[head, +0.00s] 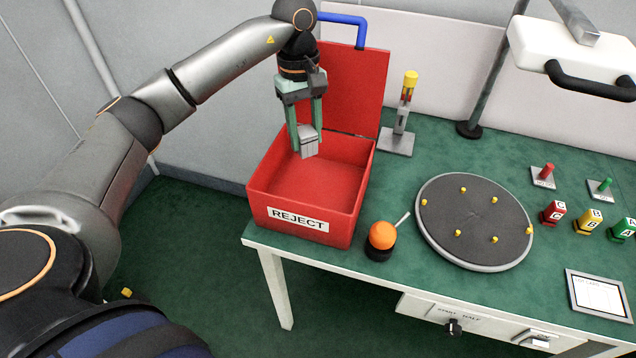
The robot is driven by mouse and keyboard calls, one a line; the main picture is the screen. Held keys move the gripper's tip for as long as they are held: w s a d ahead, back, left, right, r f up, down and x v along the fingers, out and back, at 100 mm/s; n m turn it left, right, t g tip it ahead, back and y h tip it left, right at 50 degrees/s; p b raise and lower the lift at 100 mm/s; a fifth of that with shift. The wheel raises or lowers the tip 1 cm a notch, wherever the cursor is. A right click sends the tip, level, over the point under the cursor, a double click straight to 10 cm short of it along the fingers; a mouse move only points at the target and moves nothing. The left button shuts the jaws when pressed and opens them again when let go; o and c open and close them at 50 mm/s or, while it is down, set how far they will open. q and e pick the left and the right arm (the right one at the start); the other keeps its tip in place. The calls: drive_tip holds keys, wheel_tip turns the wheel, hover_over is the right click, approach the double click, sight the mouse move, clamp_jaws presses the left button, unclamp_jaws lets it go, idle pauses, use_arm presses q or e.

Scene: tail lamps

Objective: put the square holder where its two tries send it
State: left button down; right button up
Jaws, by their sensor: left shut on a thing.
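My left gripper (306,126) points down and is shut on a small grey block (310,146), which looks like the square holder. The block hangs between the green fingers, over the open red box marked REJECT (342,222). I cannot tell exactly how far it is above the box floor. The box's red lid (352,85) stands open at the back, and the floor that shows is bare. My right gripper is not in view.
A round grey turntable (475,215) with several yellow pegs lies right of the box. An orange-topped button (382,236) stands between them. A lever stand (398,140) is behind. Red, yellow and green markers (590,219) stand at right, near a framed card (599,295).

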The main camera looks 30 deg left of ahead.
use_arm(q)
wheel_tip(320, 180, down, 6)
drive_tip(key=b, duration=0.4)
drive_tip(key=shift+r, duration=0.2)
drive_tip(key=c, duration=0.7)
unclamp_jaws()
drive_tip(key=shift+c, duration=0.2)
drive_tip(key=o, duration=0.4)
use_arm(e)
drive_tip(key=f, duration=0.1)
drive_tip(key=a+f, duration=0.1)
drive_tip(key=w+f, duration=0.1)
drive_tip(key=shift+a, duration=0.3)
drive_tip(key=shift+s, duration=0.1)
